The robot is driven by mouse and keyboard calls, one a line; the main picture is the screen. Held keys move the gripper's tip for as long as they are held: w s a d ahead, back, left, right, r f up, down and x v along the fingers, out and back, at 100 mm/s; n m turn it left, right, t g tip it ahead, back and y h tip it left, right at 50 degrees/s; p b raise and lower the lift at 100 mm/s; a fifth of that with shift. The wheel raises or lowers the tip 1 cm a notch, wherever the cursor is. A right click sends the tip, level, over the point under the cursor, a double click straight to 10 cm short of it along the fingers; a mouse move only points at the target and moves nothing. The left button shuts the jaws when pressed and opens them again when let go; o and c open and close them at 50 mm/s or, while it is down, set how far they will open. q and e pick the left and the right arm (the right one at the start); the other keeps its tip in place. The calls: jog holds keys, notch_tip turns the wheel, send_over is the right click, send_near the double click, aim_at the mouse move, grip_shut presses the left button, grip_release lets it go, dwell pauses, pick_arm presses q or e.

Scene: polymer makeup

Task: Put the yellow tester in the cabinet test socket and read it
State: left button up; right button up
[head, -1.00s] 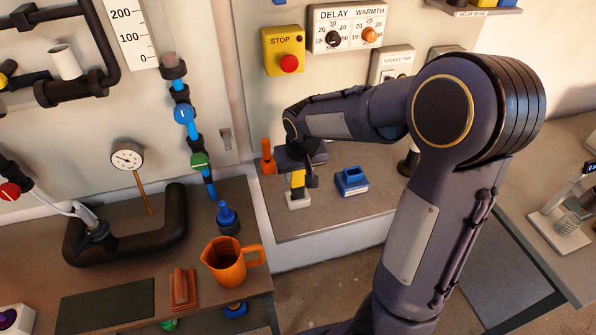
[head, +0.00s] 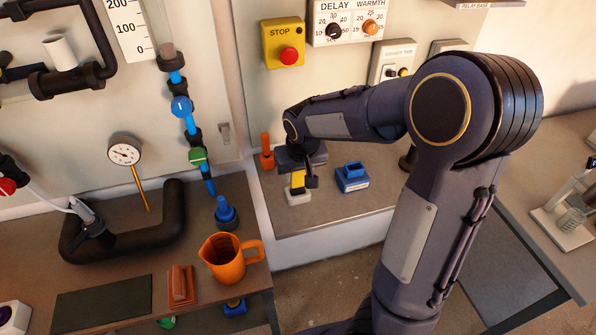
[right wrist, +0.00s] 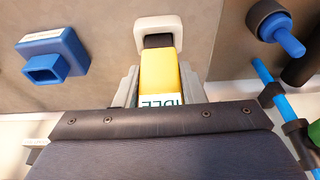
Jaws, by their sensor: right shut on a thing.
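The yellow tester (head: 298,181) is upright at the white holder (head: 298,198) on the grey counter. In the right wrist view the tester (right wrist: 160,75) shows a display reading "IDLE", partly hidden by my gripper. Its dark lower end meets the white holder (right wrist: 143,38); I cannot tell how deep it sits. My right gripper (right wrist: 160,88) is shut on the tester, one finger on each side. In the head view the right gripper (head: 299,172) comes from above. A grey panel labelled like "SOCKET TRIP" (head: 392,68) is on the back wall, partly hidden by my arm. My left gripper is out of view.
A blue holder (head: 352,177) stands right of the tester, and an orange object (head: 267,152) stands to its left. A red STOP button (head: 289,55) and a dial panel (head: 347,22) are on the wall. An orange jug (head: 226,260) is on the lower left bench.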

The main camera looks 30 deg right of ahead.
jog(key=shift+f+b, duration=0.55)
jog(key=shift+f, duration=0.25)
jog(key=o, duration=1.1)
jog(key=shift+r, duration=0.1)
jog(key=v, duration=0.7)
jog(key=shift+r, duration=0.4)
jog(key=shift+s, duration=0.15)
jog(key=s+a+t+y, duration=0.1)
jog(key=s+a+y, duration=0.1)
jog(key=s, duration=0.7)
jog(key=s+a+n+t+y, duration=0.1)
jog(key=s+a, duration=0.3)
jog(key=s, duration=0.6)
jog(key=shift+s+a+f+y, duration=0.25)
jog(key=shift+s+a+y, duration=0.15)
jog(key=shift+y, duration=0.4)
